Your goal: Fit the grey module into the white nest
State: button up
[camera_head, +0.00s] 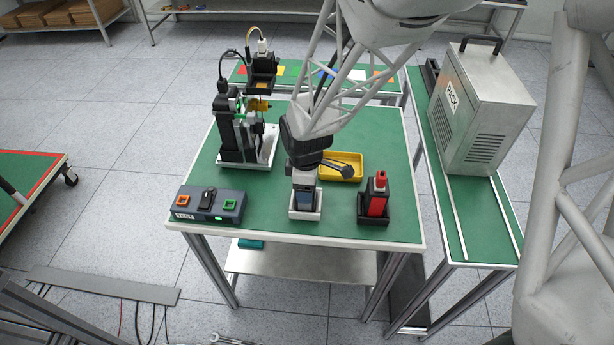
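The grey module (302,181) has a light grey top and a dark blue face. It stands upright at the white nest (305,214) near the front middle of the green table. Its lower end is within the nest's outline; I cannot tell whether it is fully seated. My gripper (303,172) is directly above the module, at its top end. The fingers are hidden or too small to make out, so their grip on the module is not clear.
A red module stands in a black nest (374,214) to the right. A yellow tray (351,161) lies behind. A grey button box (206,205) is at the front left. A black fixture on a white plate (262,157) stands at the back left. A metal case (484,112) is on the right-hand bench.

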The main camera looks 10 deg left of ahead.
jog(key=shift+f, duration=0.1)
jog(key=o, duration=1)
notch_tip(320, 180, up, 12)
jog(key=shift+r, duration=0.15)
dwell(0.7)
